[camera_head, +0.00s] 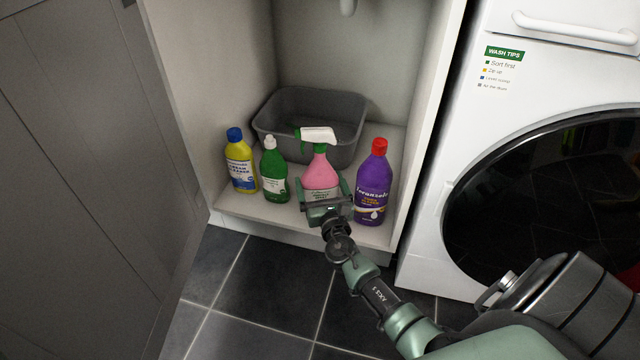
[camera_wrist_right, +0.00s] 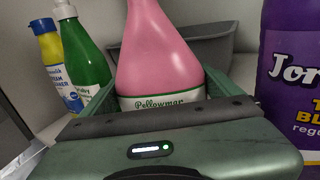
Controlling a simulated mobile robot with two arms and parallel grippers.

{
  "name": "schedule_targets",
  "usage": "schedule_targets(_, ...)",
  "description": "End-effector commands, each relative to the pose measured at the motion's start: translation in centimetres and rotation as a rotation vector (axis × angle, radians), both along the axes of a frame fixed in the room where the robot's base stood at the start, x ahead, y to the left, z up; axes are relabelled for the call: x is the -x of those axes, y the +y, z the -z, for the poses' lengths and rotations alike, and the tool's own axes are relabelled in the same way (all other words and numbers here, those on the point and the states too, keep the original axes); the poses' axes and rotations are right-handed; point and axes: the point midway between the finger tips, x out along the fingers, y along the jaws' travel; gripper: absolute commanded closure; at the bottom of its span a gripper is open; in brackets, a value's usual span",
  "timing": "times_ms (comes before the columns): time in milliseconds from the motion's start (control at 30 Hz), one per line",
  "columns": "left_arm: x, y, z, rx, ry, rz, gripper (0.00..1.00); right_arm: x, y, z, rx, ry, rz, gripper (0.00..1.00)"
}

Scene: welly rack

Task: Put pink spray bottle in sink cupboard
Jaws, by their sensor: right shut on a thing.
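The pink spray bottle (camera_head: 321,174) stands upright inside the open sink cupboard (camera_head: 270,212), near its front edge. It has a white and green trigger head. My right gripper (camera_head: 327,190) is shut on the bottle's lower body, one finger on each side. In the right wrist view the pink bottle (camera_wrist_right: 160,55) rises between the fingers, its label partly hidden by the gripper body. Whether its base touches the cupboard floor is hidden by the gripper. My left gripper is not in view.
A yellow bottle (camera_head: 240,165) and a green bottle (camera_head: 273,172) stand left of the pink one; a purple bottle (camera_head: 373,185) stands close on its right. A grey basin (camera_head: 345,150) is behind. The cupboard door (camera_head: 80,170) is open at left; a washing machine (camera_head: 440,170) is at right.

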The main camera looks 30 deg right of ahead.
Motion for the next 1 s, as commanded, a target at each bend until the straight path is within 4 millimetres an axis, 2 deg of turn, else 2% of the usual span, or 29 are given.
schedule_targets(33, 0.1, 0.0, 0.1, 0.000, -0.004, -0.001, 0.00, -0.1, -0.1, -0.1, 0.002, -0.006, 0.001, 0.80)
schedule_targets(67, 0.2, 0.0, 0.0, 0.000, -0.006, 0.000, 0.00, 0.0, 0.0, 0.3, 0.000, 0.000, 0.000, 0.05)
schedule_targets(100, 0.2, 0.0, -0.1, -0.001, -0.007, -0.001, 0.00, 0.0, 0.0, 0.2, 0.000, 0.000, 0.000, 0.00)
schedule_targets(433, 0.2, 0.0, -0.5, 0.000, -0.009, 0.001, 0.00, 0.0, 0.0, -0.3, 0.000, 0.001, 0.000, 0.00)
schedule_targets(567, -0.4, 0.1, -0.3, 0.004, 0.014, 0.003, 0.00, 2.0, 0.7, -0.2, 0.001, 0.005, -0.002, 0.00)
schedule_targets(800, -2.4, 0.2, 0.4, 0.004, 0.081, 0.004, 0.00, 7.0, 2.6, -0.3, 0.000, 0.005, -0.002, 0.00)
schedule_targets(1000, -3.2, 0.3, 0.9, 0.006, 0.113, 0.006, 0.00, 10.0, 3.7, -0.2, 0.001, 0.003, -0.001, 0.00)
